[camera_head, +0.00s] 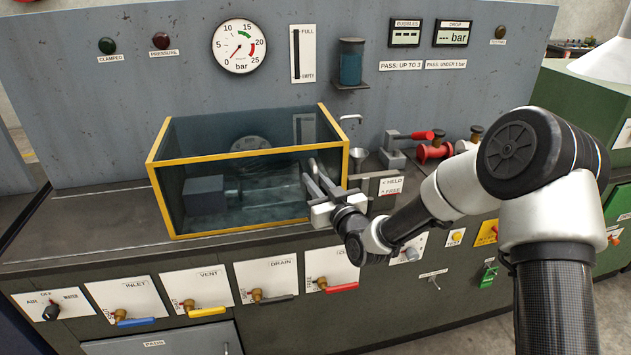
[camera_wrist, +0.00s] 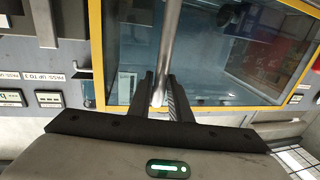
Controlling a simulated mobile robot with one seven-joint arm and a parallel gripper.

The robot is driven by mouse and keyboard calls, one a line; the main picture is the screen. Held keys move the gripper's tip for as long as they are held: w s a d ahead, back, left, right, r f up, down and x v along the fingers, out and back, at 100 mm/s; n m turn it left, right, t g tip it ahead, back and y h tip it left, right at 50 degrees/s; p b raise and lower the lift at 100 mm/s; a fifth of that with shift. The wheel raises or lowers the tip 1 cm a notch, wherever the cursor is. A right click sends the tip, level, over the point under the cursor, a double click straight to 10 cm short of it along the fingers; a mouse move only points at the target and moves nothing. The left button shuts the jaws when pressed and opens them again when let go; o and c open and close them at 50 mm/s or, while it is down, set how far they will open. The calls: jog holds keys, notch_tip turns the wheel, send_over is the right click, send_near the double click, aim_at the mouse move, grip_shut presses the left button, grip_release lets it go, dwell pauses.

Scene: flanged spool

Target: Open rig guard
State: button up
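The rig guard (camera_head: 240,152) is a clear, dark-tinted box with yellow edges on the bench, standing over the fixture. A grey block (camera_head: 205,196) and a cylindrical part show dimly through it. My gripper (camera_head: 318,178) is at the guard's right front corner. In the wrist view, a round metal bar (camera_wrist: 170,38), seemingly the guard's handle, runs between my two fingers (camera_wrist: 160,92). The fingers sit close on both sides of the bar and look shut on it. The guard's yellow frame (camera_wrist: 97,60) and tinted panel lie just beyond them.
A small sign reading HELD and FREE (camera_head: 390,186) is right of the guard. A red-handled clamp (camera_head: 410,140) and red fitting (camera_head: 432,152) stand farther right. The panel with the pressure gauge (camera_head: 239,46) rises behind. Valve handles line the bench front below.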

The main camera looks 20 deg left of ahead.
grip_shut()
jog(key=s+a+b, duration=0.2)
jog(key=s+a, duration=0.1)
jog(key=a, duration=0.1)
jog(key=s+a+b, duration=0.2)
jog(key=a+b, duration=0.1)
jog(key=a, duration=0.2)
jog(key=s+a+b, duration=0.2)
jog(key=s+a, duration=0.1)
jog(key=a, duration=0.1)
jog(key=shift+s+a+f+b, duration=0.3)
jog(key=shift+f+b, duration=0.05)
jog(key=b, duration=0.3)
send_near(162, 189)
jog(key=x, duration=0.5)
jog(key=shift+a, duration=0.15)
jog(key=shift+o, duration=2.4)
grip_release()
